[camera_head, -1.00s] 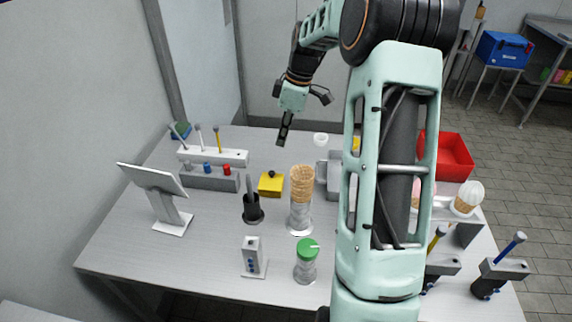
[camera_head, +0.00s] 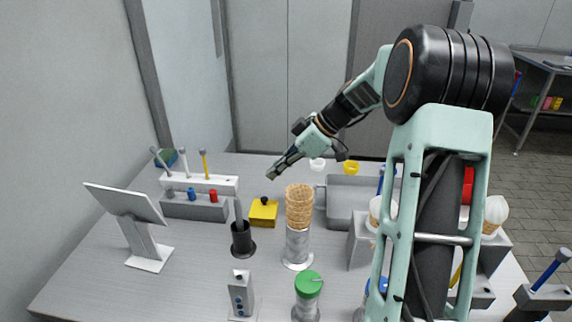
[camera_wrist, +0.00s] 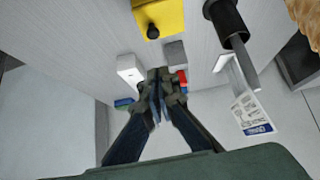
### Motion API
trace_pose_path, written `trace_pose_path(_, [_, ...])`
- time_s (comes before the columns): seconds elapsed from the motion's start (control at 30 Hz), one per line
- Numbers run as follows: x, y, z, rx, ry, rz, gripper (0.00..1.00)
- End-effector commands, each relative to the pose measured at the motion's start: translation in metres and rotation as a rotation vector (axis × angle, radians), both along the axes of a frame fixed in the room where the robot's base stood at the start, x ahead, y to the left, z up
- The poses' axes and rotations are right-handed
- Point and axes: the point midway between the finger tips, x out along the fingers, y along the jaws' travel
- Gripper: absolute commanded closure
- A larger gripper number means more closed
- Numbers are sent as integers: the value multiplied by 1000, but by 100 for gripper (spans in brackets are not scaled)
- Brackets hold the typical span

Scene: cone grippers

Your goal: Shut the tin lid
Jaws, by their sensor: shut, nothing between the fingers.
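A yellow box with a black knob (camera_head: 264,213), which looks like the tin, stands on the table left of the cone stack. It also shows at the top edge of the wrist view (camera_wrist: 170,14), partly cut off. I cannot tell whether its lid is open or shut. My gripper (camera_head: 271,176) is shut and empty, tilted down to the left. It is in the air, seen above and behind the tin in the head view. Its fingertips (camera_wrist: 160,76) meet in the wrist view, apart from the tin.
A stack of cones (camera_head: 299,205) stands right of the tin, and a dark cup with a tool (camera_head: 242,240) in front-left. A grey rack with small coloured items (camera_head: 195,207) is to the left. A grey tray (camera_head: 347,200) lies to the right. A tablet stand (camera_head: 126,205) is at far left.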

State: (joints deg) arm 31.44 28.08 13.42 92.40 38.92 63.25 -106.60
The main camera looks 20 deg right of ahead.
Motion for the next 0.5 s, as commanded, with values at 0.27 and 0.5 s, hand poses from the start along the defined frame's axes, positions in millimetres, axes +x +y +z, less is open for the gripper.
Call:
trace_pose_path(0.27, [8,20,-47,1,4,-2,100])
trace_pose_path(0.5, [9,18,-66,-1,1,-1,100])
